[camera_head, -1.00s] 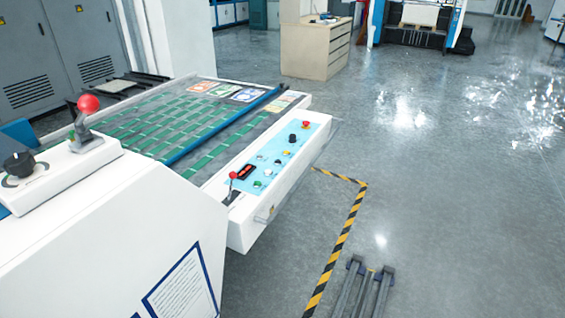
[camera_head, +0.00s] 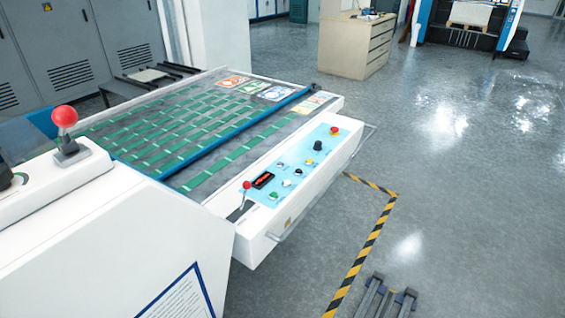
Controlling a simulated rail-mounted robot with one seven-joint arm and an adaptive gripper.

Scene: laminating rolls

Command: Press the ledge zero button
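The blue control panel (camera_head: 292,165) lies on the white ledge along the front of the machine. It carries a green button (camera_head: 273,195), white or pale buttons (camera_head: 286,183), a yellow button (camera_head: 309,161), a black knob (camera_head: 318,146) and a red knob (camera_head: 334,131). A small dark display with red digits (camera_head: 264,180) sits near the left end, beside a red-topped lever (camera_head: 246,186). Labels are too small to read, so I cannot tell which button is ledge zero. My gripper is not in view.
A large red-balled lever (camera_head: 65,117) stands on the white housing at left. A metal rail (camera_head: 322,192) runs along the ledge's front. Yellow-black floor tape (camera_head: 372,240) and grey fork-like bars (camera_head: 388,298) lie right of the machine. Open floor extends right.

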